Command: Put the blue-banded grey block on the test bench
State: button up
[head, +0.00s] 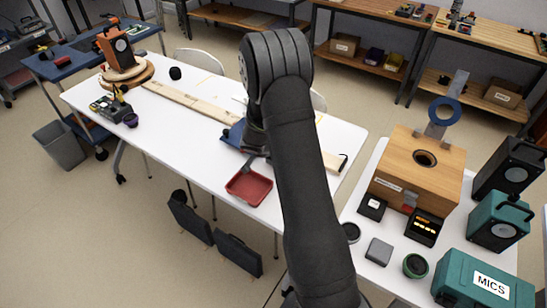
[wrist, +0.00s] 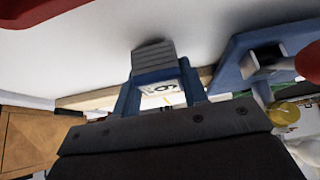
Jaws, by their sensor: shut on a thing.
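My gripper (head: 256,152) is over the long white table (head: 185,125), just behind a red tray (head: 249,187); my arm hides much of it. In the wrist view my gripper (wrist: 157,80) is shut on a grey ridged piece with blue next to it, which looks like the blue-banded grey block (wrist: 154,52). A white face with a dark mark shows between the blue sides; I cannot tell what it belongs to. I cannot tell whether the block touches the table. No surface is clearly marked as the test bench.
A blue holder (head: 233,134) is beside my gripper, and a wooden strip (head: 190,101) lies along the table. The right table carries a wooden box with a hole (head: 420,165), a plain grey block (head: 379,251), speakers and a teal MICS case (head: 485,282).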

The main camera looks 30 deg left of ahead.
jog(key=shift+f, duration=0.3)
jog(key=shift+f, duration=0.1)
jog(key=o, duration=1)
jog(key=shift+s+r, duration=0.15)
jog(key=shift+r, duration=0.25)
jog(key=v, duration=1.1)
jog(key=shift+s+r, duration=0.1)
jog(key=shift+r, duration=0.1)
jog(key=shift+f, duration=0.15)
